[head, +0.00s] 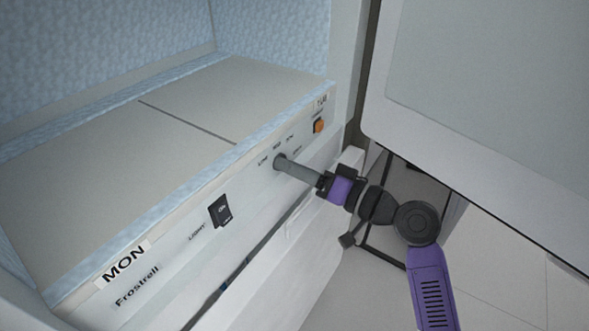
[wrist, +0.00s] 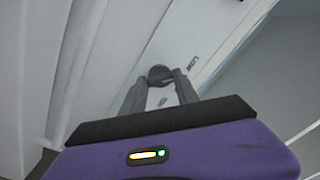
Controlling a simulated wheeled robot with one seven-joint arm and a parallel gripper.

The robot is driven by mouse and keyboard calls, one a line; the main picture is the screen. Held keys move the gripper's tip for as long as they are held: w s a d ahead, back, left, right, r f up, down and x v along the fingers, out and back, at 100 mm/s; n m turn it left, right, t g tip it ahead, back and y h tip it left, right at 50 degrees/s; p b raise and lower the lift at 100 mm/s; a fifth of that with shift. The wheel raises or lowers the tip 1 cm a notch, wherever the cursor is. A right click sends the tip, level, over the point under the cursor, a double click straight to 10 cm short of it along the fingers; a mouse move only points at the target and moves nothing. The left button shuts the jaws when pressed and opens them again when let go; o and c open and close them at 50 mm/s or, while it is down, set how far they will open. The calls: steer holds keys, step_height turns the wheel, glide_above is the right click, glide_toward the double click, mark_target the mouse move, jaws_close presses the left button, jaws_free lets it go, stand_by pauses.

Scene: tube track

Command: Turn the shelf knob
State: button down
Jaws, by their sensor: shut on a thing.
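The knob (wrist: 160,75) is small, dark and round, on the white front panel of the shelf (head: 186,207). In the wrist view it sits between the tips of my gripper (wrist: 158,84), which is shut on it. In the head view my gripper (head: 283,163) reaches the panel at the knob's place, below small printed labels. The fingers hide most of the knob there. How far the knob is turned cannot be told.
A black light switch (head: 220,211) and an orange switch (head: 319,126) sit on the same panel, on either side of my gripper. A large open door (head: 480,110) stands at the right, above my arm. Frosted walls (head: 270,35) line the compartment.

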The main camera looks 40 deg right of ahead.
steer(key=shift+f, duration=0.1)
steer(key=c, duration=0.9)
jaws_free()
steer(key=s, duration=0.2)
steer(key=s+d, duration=0.1)
steer(key=s, duration=0.4)
steer(key=shift+s+d, duration=0.25)
steer(key=shift+s, duration=0.1)
